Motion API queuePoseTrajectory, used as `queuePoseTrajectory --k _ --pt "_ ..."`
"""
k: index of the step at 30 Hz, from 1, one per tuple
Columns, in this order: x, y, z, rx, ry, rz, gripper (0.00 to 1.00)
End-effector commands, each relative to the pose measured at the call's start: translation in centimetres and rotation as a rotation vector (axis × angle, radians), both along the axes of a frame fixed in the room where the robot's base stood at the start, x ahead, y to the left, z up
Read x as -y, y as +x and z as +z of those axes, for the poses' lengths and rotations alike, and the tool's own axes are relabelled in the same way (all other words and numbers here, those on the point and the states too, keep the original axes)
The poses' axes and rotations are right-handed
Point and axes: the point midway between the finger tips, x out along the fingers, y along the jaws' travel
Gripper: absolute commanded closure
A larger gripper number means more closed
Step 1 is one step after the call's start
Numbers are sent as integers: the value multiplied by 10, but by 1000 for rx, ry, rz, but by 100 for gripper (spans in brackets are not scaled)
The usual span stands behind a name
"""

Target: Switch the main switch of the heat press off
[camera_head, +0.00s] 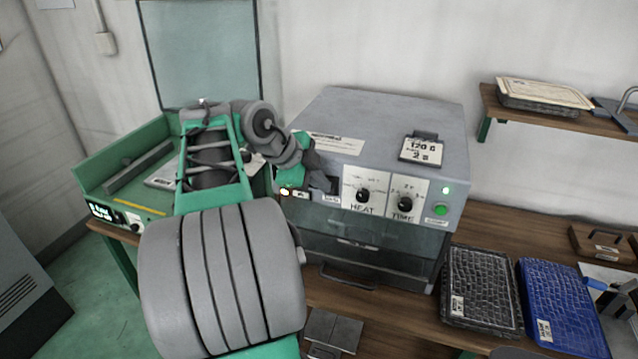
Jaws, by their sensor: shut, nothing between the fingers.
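The heat press (385,118) is a grey box on the wooden bench. Its front panel has a HEAT knob (362,195), a TIME knob (405,204), a lit green lamp (446,190) and a green button (440,210). My gripper (324,184) is at the left part of the panel, left of the HEAT knob. Its fingers are shut and empty. My gripper and wrist cover this part of the panel, so I cannot make out the main switch or its position, nor whether the fingers touch it.
A green machine (120,165) with a lit display stands at left. A black tray panel (480,285) and a blue one (562,305) lie on the bench (385,315) at right. A wall shelf (560,122) holds more items. The press's lower front has a handle (347,278).

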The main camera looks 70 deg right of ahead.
Motion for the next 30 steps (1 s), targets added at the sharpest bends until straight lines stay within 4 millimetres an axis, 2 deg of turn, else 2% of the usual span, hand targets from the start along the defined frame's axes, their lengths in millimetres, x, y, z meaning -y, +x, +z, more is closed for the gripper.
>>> queuePoseTrajectory --k 1,8,14,25,30 --pt "5 -1 13 11 -35 -4 100" --pt "0 1 15 13 -35 0 100" --pt "-37 0 19 8 -16 -2 100" --pt "-73 25 92 2 -6 -5 100" --pt "-79 29 101 0 -4 -8 100"
